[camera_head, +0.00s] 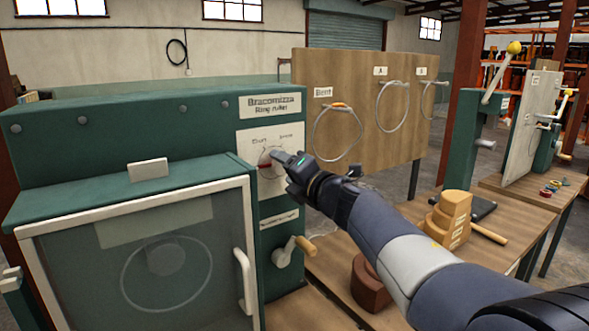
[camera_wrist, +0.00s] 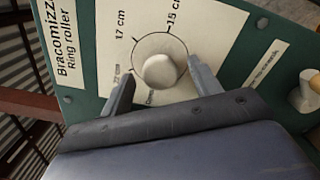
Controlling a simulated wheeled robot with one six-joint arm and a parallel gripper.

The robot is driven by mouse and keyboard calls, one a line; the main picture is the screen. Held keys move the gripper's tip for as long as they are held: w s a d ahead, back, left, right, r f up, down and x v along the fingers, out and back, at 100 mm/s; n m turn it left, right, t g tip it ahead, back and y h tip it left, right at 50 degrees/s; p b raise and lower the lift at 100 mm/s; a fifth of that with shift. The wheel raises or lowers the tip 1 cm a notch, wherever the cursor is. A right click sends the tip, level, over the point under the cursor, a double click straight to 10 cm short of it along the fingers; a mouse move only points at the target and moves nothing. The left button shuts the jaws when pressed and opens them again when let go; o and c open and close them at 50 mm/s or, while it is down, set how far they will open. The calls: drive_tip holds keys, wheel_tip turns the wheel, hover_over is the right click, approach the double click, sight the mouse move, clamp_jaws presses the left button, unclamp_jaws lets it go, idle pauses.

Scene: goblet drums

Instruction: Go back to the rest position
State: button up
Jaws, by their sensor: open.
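My gripper (camera_head: 284,160) is at the dial on the front of the green ring roller (camera_head: 120,148). The wrist view shows my gripper (camera_wrist: 160,75) open, one finger on each side of the pale round knob (camera_wrist: 161,71). Whether the fingers touch the knob I cannot tell. The white dial plate (camera_head: 290,135) reads "17 cm" and "15 cm" in the wrist view; a third mark is partly hidden by a finger. My arm reaches in from the lower right of the head view.
The roller's glazed door (camera_head: 165,262) has a white handle (camera_head: 245,280). A crank (camera_head: 294,250) sticks out below the dial. Right of it, a wooden board (camera_head: 350,85) carries hanging rings (camera_head: 337,132). Stepped wooden blocks (camera_head: 452,218) stand on the bench beside my arm.

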drive_tip(key=shift+s+d, duration=0.1)
drive_tip(key=v, duration=1)
drive_tip(key=w+a+m+p, duration=0.3)
drive_tip(key=m+p, duration=0.3)
drive_tip(key=m, duration=0.4)
drive_tip(key=w+a+m+p, duration=0.2)
drive_tip(key=w+m+p, duration=0.3)
drive_tip(key=m, duration=0.5)
drive_tip(key=shift+w+a+p, duration=0.2)
drive_tip(key=shift+a+p, duration=0.15)
drive_tip(key=shift+p, duration=0.1)
drive_tip(key=shift+f, duration=0.15)
